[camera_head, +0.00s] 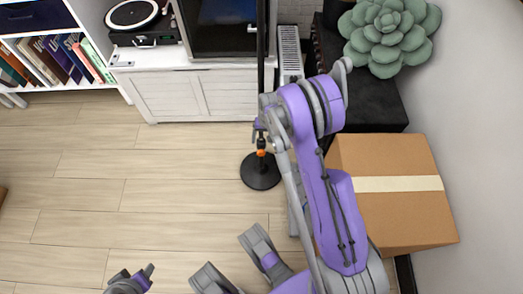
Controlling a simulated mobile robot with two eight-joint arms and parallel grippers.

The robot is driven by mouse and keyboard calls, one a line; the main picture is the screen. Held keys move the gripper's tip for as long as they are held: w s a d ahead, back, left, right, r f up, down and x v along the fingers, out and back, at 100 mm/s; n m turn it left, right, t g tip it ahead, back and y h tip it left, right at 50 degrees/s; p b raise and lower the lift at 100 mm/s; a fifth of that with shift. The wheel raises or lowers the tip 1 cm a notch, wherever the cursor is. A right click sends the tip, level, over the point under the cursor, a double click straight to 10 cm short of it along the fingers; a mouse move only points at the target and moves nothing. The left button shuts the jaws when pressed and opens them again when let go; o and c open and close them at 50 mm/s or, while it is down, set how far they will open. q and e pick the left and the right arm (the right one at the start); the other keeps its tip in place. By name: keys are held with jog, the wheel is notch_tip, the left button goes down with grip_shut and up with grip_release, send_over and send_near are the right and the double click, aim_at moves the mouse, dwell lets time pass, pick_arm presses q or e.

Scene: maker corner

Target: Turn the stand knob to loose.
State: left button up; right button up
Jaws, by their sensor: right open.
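A black stand has a thin upright pole (261,60) and a round base (260,172) on the floor. A small orange part (261,153), which looks like the stand knob, sits low in line with the pole, above the base in the picture. Its loose or tight setting is too small to read. My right gripper (258,131) is open beside the pole, just above the orange part in the picture; whether it touches is unclear. My wrist hides part of the pole's right side. My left gripper (132,279) is at the bottom edge, partly cut off, away from the stand.
A white cabinet (200,95) with a turntable (133,15) stands behind. A bookshelf (60,55) is at the left. A cardboard box (400,205) and a black bench with a green succulent (390,35) are at the right. The wooden floor left of the stand is clear.

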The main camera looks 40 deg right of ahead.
aim_at(262, 152)
jog(key=f+b, duration=0.1)
jog(key=f, duration=0.3)
jog(key=f+b, duration=0.1)
jog(key=f, duration=0.2)
jog(key=f+b, duration=0.1)
jog(key=f, duration=0.3)
jog(key=shift+w+f, duration=0.3)
jog(key=shift+w, duration=0.05)
grip_shut()
